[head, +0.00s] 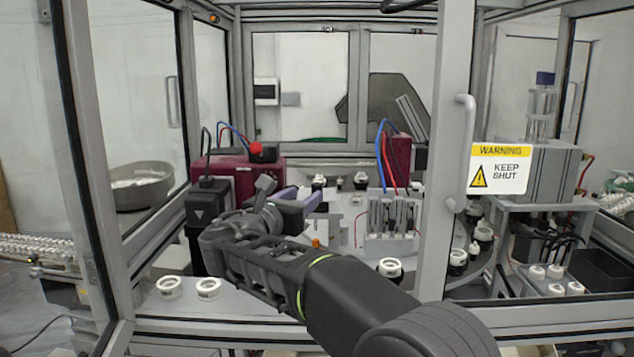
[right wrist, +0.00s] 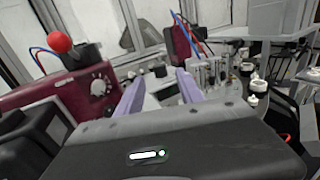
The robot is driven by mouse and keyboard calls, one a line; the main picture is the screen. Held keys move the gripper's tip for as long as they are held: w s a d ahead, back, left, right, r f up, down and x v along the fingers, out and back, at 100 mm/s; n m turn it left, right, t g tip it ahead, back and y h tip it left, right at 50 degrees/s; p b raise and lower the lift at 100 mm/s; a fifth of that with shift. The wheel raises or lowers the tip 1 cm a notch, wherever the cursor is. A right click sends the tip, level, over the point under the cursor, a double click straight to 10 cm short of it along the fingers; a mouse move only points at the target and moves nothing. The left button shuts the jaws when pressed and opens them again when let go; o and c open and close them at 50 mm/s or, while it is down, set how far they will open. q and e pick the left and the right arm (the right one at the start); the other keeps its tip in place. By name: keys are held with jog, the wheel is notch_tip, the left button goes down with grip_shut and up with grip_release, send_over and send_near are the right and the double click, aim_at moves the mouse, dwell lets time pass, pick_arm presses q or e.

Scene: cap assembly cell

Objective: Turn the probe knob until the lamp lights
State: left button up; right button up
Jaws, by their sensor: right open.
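A maroon box (head: 238,178) stands at the left of the cell and also shows in the right wrist view (right wrist: 62,98). On its face there is a round silver knob (right wrist: 98,87) with a pale dial around it. I cannot make out the knob in the head view. A red ball (right wrist: 60,42) on a black base sits on top of the box; I cannot tell whether it is the lamp or is lit. My right gripper (right wrist: 160,88) has its lavender fingers apart with nothing between them. The knob is left of the left finger, apart from it. My left gripper is not in view.
A black box (head: 207,200) stands beside the maroon box. A rack with cables (head: 392,216) stands right of my gripper. White rings (head: 169,287) lie on the front deck. A frame post and a door with a warning sign (head: 499,168) stand at the right.

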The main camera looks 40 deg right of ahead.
aim_at(315, 188)
jog(key=shift+w+d, duration=0.1)
dwell(0.3)
jog(key=shift+w+d+r+p, duration=0.1)
jog(key=shift+w+d+p, duration=0.15)
jog(key=shift+d, duration=0.25)
jog(key=p+x, duration=0.2)
jog(key=x, duration=0.4)
jog(key=shift+w+d, duration=0.1)
jog(key=shift+d, duration=0.2)
jog(key=shift+c, duration=0.3)
grip_shut()
